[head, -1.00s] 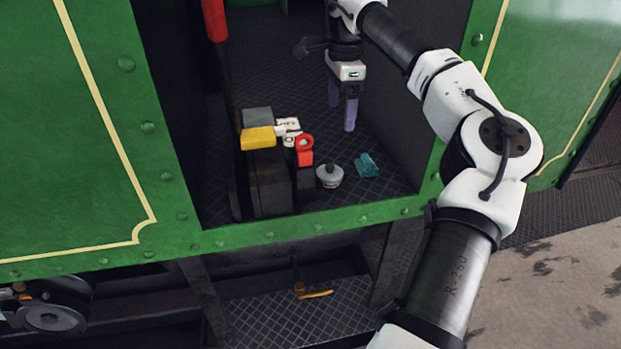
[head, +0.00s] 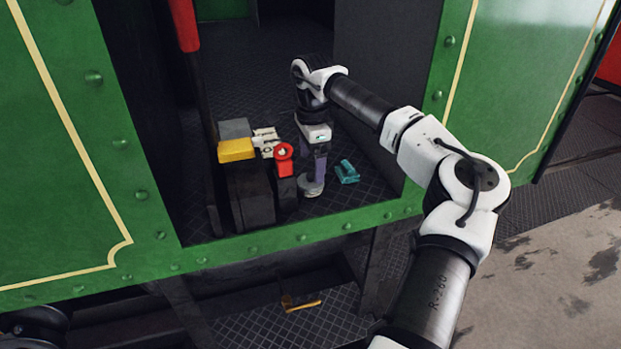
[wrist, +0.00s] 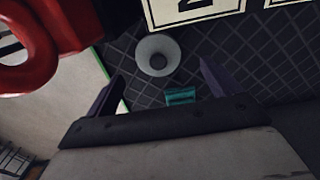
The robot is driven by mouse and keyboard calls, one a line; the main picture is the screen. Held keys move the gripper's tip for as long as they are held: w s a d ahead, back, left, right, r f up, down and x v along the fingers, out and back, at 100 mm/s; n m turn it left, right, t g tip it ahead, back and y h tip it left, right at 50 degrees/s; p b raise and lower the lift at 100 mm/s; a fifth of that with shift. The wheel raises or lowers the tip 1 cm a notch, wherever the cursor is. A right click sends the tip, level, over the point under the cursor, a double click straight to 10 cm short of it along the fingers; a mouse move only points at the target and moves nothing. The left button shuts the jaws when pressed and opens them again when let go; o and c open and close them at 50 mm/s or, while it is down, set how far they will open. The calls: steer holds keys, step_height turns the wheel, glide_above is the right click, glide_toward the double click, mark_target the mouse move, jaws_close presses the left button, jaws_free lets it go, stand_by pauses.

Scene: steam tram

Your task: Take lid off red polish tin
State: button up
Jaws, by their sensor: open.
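A small round grey tin-like object (head: 307,189) with a knob on top stands on the dark tread-plate floor. I see no clearly red tin; whether this round object is the polish tin I cannot tell. In the wrist view its round top (wrist: 146,62) shows beyond and between the fingertips. My gripper (head: 314,178) points down at the round object and partly hides it in the head view. In the wrist view my gripper (wrist: 158,82) is open with nothing between its purple fingers. Contact with the round object cannot be told.
A red ring-topped piece (head: 285,168) stands just left of my gripper, beside a dark box (head: 252,195) and a yellow block (head: 236,150). White number cards (head: 265,140) are behind. A teal item (head: 347,172) lies right. The green sill (head: 350,222) edges the front.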

mark_target(311, 174)
step_height(311, 174, down, 4)
steer(key=shift+s+a+p, duration=0.15)
steer(key=shift+p, duration=0.3)
steer(key=c, duration=1.1)
